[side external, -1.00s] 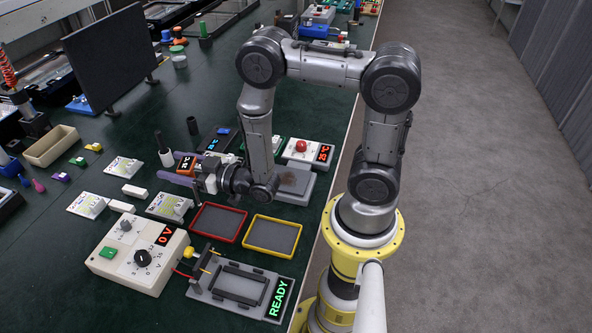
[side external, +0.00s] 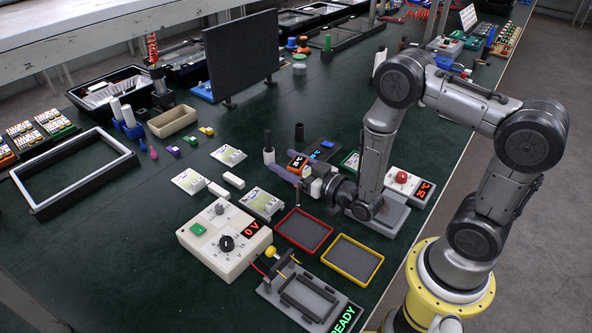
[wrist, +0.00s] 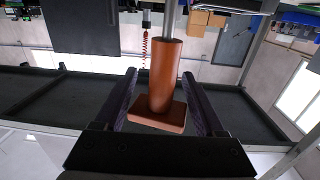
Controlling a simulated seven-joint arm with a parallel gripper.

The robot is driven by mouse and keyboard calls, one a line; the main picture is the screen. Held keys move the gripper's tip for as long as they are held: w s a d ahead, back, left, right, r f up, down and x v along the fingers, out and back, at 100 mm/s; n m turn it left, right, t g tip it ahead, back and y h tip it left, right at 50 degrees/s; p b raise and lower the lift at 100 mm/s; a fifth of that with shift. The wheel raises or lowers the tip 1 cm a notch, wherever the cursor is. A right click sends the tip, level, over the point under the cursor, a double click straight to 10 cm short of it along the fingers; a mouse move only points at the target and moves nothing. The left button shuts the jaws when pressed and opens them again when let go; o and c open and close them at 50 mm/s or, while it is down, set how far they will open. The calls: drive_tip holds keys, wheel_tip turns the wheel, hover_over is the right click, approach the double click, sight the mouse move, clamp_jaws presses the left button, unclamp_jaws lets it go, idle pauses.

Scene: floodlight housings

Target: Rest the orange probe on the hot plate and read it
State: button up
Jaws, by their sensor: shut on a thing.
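The orange probe (wrist: 165,75) stands between my two dark fingers in the wrist view, a cylinder on a block-like end with a thin grey rod beyond. My gripper (wrist: 160,100) is shut on it. In the side view the probe's orange display head (side external: 298,163) shows between the purple fingers of my gripper (side external: 288,172), over the table's middle. The probe's tip is hard to make out. The hot plate (side external: 392,216), a grey slab, is right of my gripper and partly behind my arm. Beside it is a white box with a red dome and red readout (side external: 405,180).
A red-rimmed tray (side external: 303,230) and a yellow-rimmed tray (side external: 352,259) lie in front. A white supply box (side external: 225,240) reads 0 V; a grey fixture (side external: 305,300) shows READY. A blue-display unit (side external: 322,150) and black posts (side external: 268,148) stand close behind my gripper.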

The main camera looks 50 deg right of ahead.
drive_tip(key=s+d+r+m+g+h, duration=0.2)
drive_tip(key=s+d+m+h, duration=0.1)
drive_tip(key=s+d, duration=0.5)
drive_tip(key=s+d+r+m+g+h, duration=0.2)
drive_tip(key=s+d+r+m+h, duration=0.1)
drive_tip(key=s+d, duration=0.5)
drive_tip(key=shift+s+d+r+h, duration=0.15)
drive_tip(key=shift+s+r+h, duration=0.25)
drive_tip(key=shift+h, duration=0.3)
drive_tip(key=shift+f, duration=0.15)
drive_tip(key=shift+f, duration=3)
idle(1.5)
drive_tip(key=shift+r, duration=0.1)
